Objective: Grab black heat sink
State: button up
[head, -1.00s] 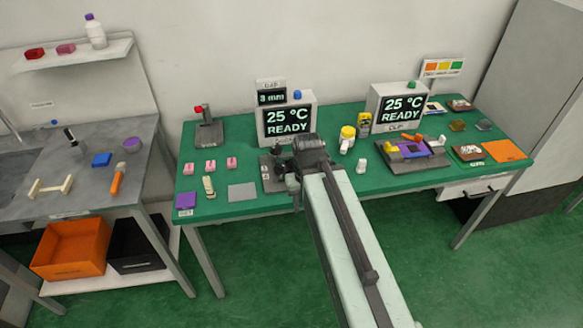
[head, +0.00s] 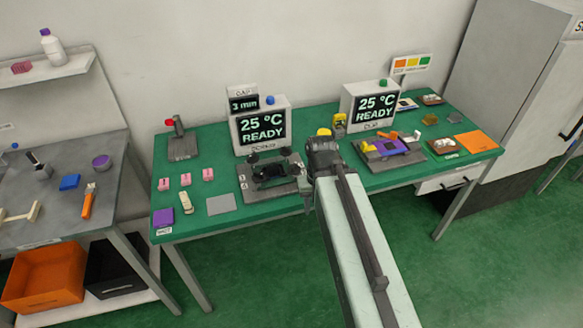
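A black part (head: 274,171) sits on a grey fixture plate (head: 262,191) in front of the left 25 °C READY display. It is small and dark, and I cannot tell for sure whether it is the black heat sink or part of the fixture. My gripper (head: 323,152) is at the end of my outstretched arm, over the green table, to the right of this fixture and apart from the black part in the picture.
The green table (head: 232,182) holds a second fixture with a purple part (head: 392,147) at right, pink blocks (head: 185,180) at left and a grey pad (head: 221,204). A red-tipped lever stand (head: 181,140) is at back left. A grey bench with tools stands further left.

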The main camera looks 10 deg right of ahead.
aim_at(274, 171)
jog(key=z, duration=2.45)
jog(key=k, duration=2.3)
jog(key=u, duration=2.3)
jog(key=i, duration=0.55)
